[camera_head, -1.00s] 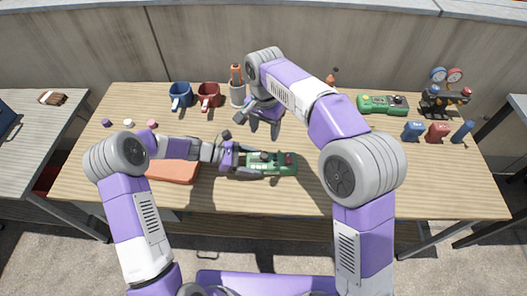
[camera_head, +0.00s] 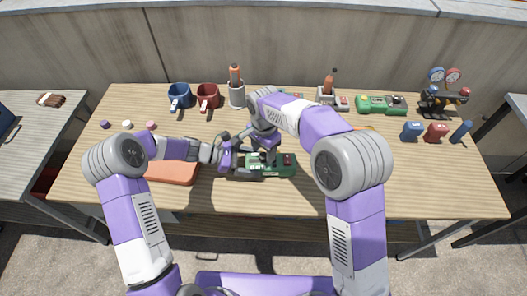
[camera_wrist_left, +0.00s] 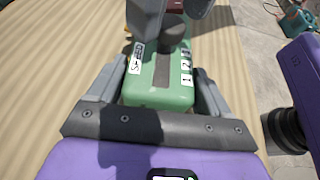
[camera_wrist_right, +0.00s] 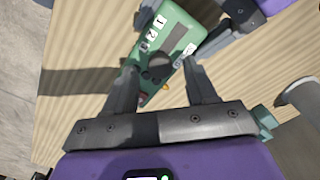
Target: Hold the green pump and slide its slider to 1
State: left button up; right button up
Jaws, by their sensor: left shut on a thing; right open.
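The green pump (camera_head: 284,170) lies on the wooden table in front of me. My left gripper (camera_head: 240,160) is shut on its left end, with a finger on each side in the left wrist view (camera_wrist_left: 157,88). A dark slider knob (camera_wrist_left: 175,32) sits on the pump's top face, at the far end of a slot from my left gripper. The numbers run along the slot, with 1 nearest my left gripper. My right gripper (camera_head: 268,158) is open above the pump. In the right wrist view its fingers (camera_wrist_right: 162,75) are on either side of the knob (camera_wrist_right: 160,63); contact is unclear.
An orange mat (camera_head: 172,172) lies left of the pump. Blue (camera_head: 180,95) and red (camera_head: 208,95) mugs and a tool cup (camera_head: 237,95) stand behind. Another green device (camera_head: 382,105) and a gauge set (camera_head: 445,95) are at the back right. The table's front right is clear.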

jog(key=shift+f, duration=0.5)
grip_shut()
